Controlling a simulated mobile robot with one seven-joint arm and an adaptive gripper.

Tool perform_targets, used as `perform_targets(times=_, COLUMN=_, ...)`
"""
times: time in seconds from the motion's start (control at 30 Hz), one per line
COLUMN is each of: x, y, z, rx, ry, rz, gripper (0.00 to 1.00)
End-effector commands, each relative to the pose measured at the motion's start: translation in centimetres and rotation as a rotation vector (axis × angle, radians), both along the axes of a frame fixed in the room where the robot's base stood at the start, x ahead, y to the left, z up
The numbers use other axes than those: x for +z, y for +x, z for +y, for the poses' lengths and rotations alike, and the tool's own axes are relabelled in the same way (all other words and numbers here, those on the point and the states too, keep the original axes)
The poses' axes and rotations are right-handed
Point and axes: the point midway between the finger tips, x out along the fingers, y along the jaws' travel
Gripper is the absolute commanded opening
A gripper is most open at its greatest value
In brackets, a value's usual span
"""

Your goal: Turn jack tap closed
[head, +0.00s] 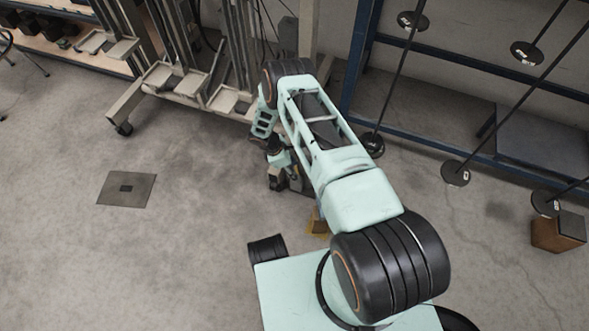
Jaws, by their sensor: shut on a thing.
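My gripper (277,184) is at the end of my arm, low over the floor near the middle of the view. It is small, dark and partly covered by my own arm links. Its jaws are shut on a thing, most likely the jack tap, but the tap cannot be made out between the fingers. A dark shape lies just right of the fingers, partly behind my arm; I cannot tell if it is the jack. A small yellow-brown piece (317,224) shows below and right of the gripper, partly hidden by my arm.
Grey metal stands on casters (178,82) are behind and left of the gripper. A blue rack (437,147) with long rods and black discs fills the right. A brown box (557,233) is at the far right. A flat floor plate (126,189) lies left; the floor around it is clear.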

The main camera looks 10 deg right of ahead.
Motion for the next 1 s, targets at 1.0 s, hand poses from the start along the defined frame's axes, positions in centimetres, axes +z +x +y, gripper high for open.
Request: perform_targets(times=1.0, x=2.0, y=0.3, z=0.8, rx=-0.035, ry=0.0, rz=-0.002, gripper=0.51)
